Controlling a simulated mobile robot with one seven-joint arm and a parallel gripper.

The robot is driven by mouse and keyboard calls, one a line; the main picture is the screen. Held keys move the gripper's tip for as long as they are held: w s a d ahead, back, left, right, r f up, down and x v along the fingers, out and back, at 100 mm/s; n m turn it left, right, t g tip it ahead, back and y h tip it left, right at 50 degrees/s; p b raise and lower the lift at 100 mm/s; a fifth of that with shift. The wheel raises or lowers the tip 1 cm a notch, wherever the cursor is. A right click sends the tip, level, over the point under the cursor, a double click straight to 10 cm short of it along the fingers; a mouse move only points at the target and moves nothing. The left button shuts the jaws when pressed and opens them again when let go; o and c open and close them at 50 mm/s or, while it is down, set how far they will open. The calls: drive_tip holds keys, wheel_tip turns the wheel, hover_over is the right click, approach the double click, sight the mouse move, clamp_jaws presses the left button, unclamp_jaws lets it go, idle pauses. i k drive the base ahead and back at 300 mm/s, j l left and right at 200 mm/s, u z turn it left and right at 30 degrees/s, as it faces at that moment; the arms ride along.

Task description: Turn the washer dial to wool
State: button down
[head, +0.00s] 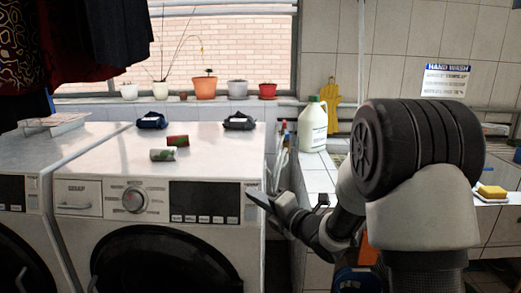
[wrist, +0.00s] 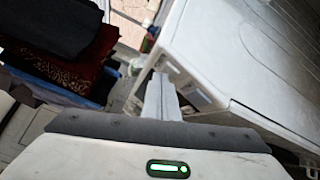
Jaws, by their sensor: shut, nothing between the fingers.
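The washer dial (head: 134,200) is a round silver knob on the front panel of the white washer (head: 215,150), left of a dark display (head: 205,198). The small program marks around it are too small to read. My gripper (head: 255,197) is by the right end of the washer's front panel, well to the right of the dial and apart from it. In the wrist view, the gripper's fingers (wrist: 160,95) are together and empty. The washer's white top (wrist: 235,55) shows there on the right; I cannot make out the dial in that view.
Two cans (head: 169,148) and two dark bundles lie on the washer. A second machine (head: 15,185) stands left. A white jug (head: 313,125) is on the tiled ledge at right. Dark clothes (wrist: 60,45) show in the wrist view. Space before the washer's panel looks clear.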

sight(132, 201)
drive_tip(key=u, duration=1.35)
